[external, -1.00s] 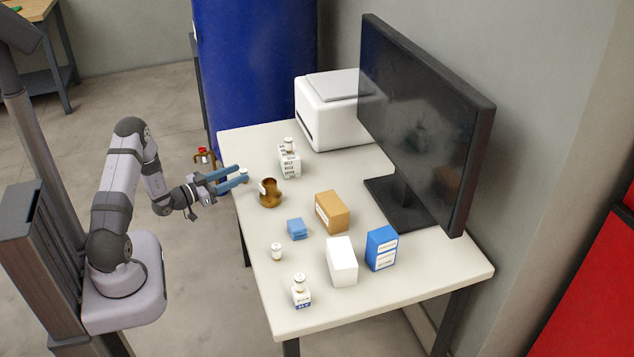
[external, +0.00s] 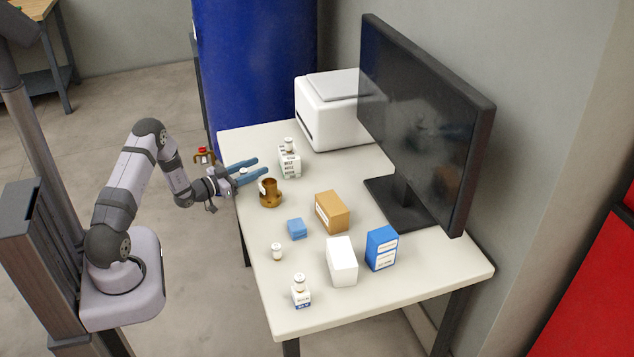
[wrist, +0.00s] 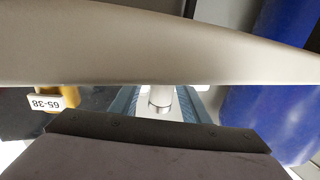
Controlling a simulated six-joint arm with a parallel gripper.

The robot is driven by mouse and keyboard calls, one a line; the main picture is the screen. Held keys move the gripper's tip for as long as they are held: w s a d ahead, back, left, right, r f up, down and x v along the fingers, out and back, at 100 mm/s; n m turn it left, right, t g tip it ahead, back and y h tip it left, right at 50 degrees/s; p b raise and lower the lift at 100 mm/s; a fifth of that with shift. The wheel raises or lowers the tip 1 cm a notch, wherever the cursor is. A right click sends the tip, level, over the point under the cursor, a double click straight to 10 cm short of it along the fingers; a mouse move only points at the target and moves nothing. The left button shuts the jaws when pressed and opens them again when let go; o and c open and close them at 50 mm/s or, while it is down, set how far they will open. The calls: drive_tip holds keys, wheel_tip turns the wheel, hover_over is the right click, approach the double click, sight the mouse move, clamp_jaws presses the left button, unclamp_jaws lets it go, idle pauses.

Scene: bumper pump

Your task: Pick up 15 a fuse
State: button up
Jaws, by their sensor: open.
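My gripper (external: 256,167), with blue fingers, is open at the table's left edge. A small white fuse with a metal band (wrist: 161,98) stands between the fingers in the wrist view; only a bit of it shows in the external view (external: 243,171). I cannot tell whether the fingers touch it. Similar small white cylinders stand on a printed white box at the back (external: 289,144), on the table near the front (external: 277,251) and on a small box at the front (external: 299,281). Their ratings are too small to read.
A brown mug (external: 270,194) stands close beside the fingers. The table (external: 250,145) also holds a blue block (external: 297,229), a cardboard box (external: 332,212), a white box (external: 342,262), a blue box (external: 381,248), a monitor (external: 425,120) and a white printer (external: 328,108).

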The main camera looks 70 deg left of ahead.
clamp_jaws()
drive_tip(key=shift+r, duration=0.15)
wheel_tip(320, 180, up, 10)
idle(0.8)
